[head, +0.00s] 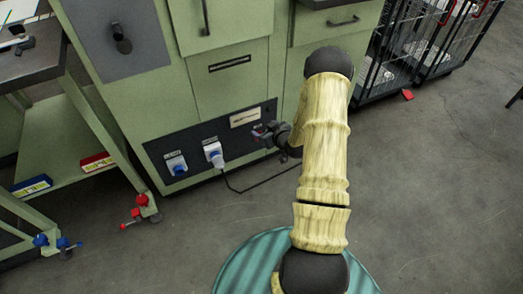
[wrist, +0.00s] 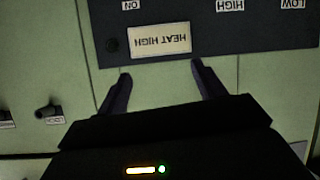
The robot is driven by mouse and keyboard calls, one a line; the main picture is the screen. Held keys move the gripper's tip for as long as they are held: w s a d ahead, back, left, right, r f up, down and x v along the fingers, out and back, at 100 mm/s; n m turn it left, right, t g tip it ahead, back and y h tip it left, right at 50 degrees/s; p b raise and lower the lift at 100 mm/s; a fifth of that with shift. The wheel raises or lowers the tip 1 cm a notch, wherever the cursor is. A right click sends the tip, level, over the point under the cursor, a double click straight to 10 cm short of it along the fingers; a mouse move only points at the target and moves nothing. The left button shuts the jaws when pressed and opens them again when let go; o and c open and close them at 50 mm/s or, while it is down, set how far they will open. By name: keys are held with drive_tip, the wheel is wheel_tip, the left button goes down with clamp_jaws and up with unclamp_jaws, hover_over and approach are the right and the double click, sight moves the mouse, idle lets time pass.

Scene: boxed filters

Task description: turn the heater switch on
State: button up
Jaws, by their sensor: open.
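A dark control panel (head: 190,140) sits low on the green cabinet. In the wrist view the panel (wrist: 215,35) appears upside down, with a "HEAT HIGH" plate (wrist: 160,40) and small ON, HIGH and LOW labels along the top edge. I cannot make out the heater switch itself in either view. My gripper (head: 262,131) is in front of the panel's right part, below the pale plate (head: 245,117). In the wrist view my gripper (wrist: 161,72) is open and empty, its fingertips near the panel edge by the plate; contact cannot be told.
Two blue-and-white sockets (head: 213,152) are left of my gripper, one with a cable running to the floor. A workbench (head: 60,130) with red and blue boxes stands left. Black wire cages (head: 400,50) stand at the back right.

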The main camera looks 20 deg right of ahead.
drive_tip(key=s+d+f+m+t+b, duration=0.1)
drive_tip(key=s+d+f+t+b, duration=0.1)
drive_tip(key=f+b, duration=0.4)
drive_tip(key=s+d+f+m+t+b, duration=0.1)
drive_tip(key=f+b, duration=0.5)
drive_tip(key=f, duration=1)
drive_tip(key=shift+s+d+t+h+b, duration=0.4)
drive_tip(key=shift+s+d+t, duration=0.45)
drive_tip(key=shift+t, duration=0.35)
drive_tip(key=shift+w, duration=0.15)
drive_tip(key=w+b, duration=0.8)
drive_tip(key=w, duration=0.9)
drive_tip(key=shift+w+a, duration=0.15)
drive_tip(key=shift+a, duration=0.15)
drive_tip(key=c, duration=1)
